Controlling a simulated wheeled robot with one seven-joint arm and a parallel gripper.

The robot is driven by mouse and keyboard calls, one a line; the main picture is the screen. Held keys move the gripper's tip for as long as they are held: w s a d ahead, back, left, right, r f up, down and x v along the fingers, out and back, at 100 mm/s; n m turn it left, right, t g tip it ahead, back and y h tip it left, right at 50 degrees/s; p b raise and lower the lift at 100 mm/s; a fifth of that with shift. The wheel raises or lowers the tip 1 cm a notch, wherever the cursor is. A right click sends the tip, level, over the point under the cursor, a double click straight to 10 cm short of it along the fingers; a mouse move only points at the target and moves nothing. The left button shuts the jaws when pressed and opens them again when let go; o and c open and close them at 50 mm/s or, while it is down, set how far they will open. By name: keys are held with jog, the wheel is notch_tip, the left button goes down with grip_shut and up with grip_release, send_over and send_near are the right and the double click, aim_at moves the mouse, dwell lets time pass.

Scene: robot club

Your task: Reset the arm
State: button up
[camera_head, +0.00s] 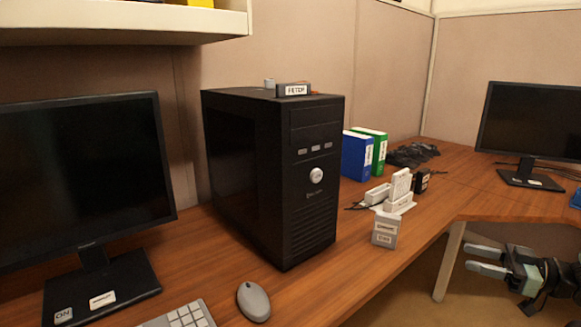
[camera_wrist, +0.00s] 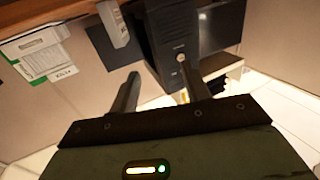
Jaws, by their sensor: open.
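My gripper (camera_head: 469,257) shows at the lower right of the head view, off the front edge of the desk. Its two light fingers point left and are apart, with nothing between them. In the wrist view the two dark fingers of my gripper (camera_wrist: 160,82) are also spread and empty. The black computer tower (camera_head: 320,205) stands upright on the desk (camera_head: 455,195), well left of my gripper. The tower also shows in the wrist view (camera_wrist: 172,28), beyond the fingers. The rest of my arm is cut off by the frame.
Monitors stand at left (camera_head: 85,165) and far right (camera_head: 530,125). A mouse (camera_head: 253,301) and keyboard (camera_head: 183,316) lie in front. Blue (camera_head: 356,156) and green (camera_head: 380,150) binders and small white boxes (camera_head: 386,229) stand right of the tower. Open floor surrounds my gripper.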

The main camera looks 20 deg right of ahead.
jog(key=w+a+m+g+h, duration=0.1)
jog(key=w+a+h, duration=0.1)
jog(key=w, duration=0.3)
jog(key=w+a+r+m+g+h, duration=0.1)
jog(key=w+h, duration=0.4)
jog(key=w, duration=0.1)
jog(key=w+a+m+g+h, duration=0.1)
jog(key=w+a+h, duration=0.1)
jog(key=w, duration=0.3)
jog(key=shift+w+a+r+h, duration=0.2)
jog(key=shift+a+h, duration=0.15)
jog(key=shift+h, duration=0.55)
jog(key=s+a+r+n+g, duration=0.1)
jog(key=s+a+r+g, duration=0.15)
jog(key=s+a, duration=0.8)
jog(key=s+a+r+g, duration=0.1)
jog(key=s+a+g, duration=0.3)
jog(key=s+a, duration=0.7)
jog(key=s+a+r+n+g, duration=0.1)
jog(key=s+a+g, duration=0.4)
jog(key=a, duration=1)
notch_tip(320, 180, up, 12)
jog(key=s+t+p, duration=0.1)
jog(key=p, duration=1.1)
jog(key=shift+a+r+h, duration=0.15)
jog(key=shift+a+h, duration=0.1)
jog(key=shift+h, duration=0.05)
